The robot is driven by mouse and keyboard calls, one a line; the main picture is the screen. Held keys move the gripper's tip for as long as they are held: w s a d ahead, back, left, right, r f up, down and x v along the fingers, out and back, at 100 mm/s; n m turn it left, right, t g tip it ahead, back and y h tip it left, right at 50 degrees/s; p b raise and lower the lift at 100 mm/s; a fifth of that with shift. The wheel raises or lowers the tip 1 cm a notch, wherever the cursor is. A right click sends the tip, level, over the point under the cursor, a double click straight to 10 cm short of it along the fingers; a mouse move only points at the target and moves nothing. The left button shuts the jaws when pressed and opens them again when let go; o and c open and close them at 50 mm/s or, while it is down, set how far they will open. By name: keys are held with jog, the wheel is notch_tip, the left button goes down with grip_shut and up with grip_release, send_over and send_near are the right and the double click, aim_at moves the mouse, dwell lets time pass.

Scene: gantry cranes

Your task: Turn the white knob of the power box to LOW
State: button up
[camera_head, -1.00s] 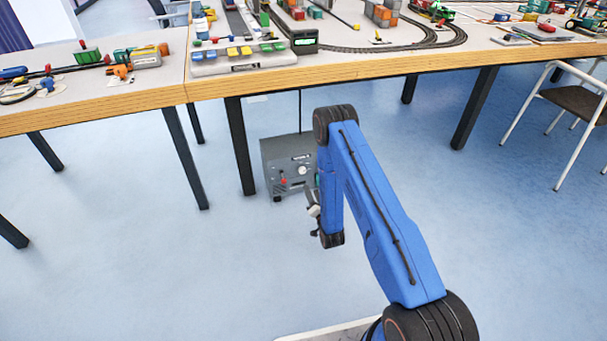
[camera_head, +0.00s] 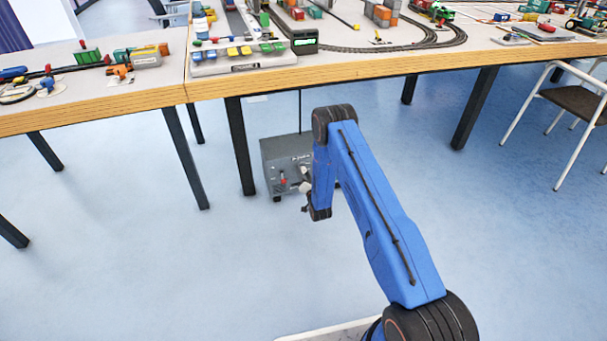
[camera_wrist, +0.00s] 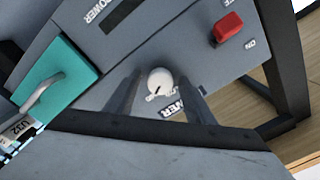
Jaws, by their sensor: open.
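The grey power box (camera_head: 281,152) stands on the floor under the table, partly hidden behind my arm in the head view. In the wrist view its front panel (camera_wrist: 190,58) fills most of the picture, tilted. The white knob (camera_wrist: 159,81) has a dark pointer mark toward its lower left. My gripper (camera_wrist: 157,84) is open, its two dark fingers on either side of the knob in the picture; I cannot tell whether they touch it. In the head view my gripper (camera_head: 306,190) is in front of the box. The LOW marking is not readable.
A red switch (camera_wrist: 228,27) marked ON and a teal block with a grey handle (camera_wrist: 53,83) flank the knob on the panel. The table edge (camera_head: 350,70) is above the box, and a dark table leg (camera_head: 240,146) stands left of it.

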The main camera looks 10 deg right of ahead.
jog(key=c, duration=1.1)
jog(key=shift+o, duration=0.2)
jog(key=shift+n, duration=0.3)
jog(key=n, duration=1.1)
jog(key=shift+n, duration=0.3)
jog(key=shift+w, duration=0.1)
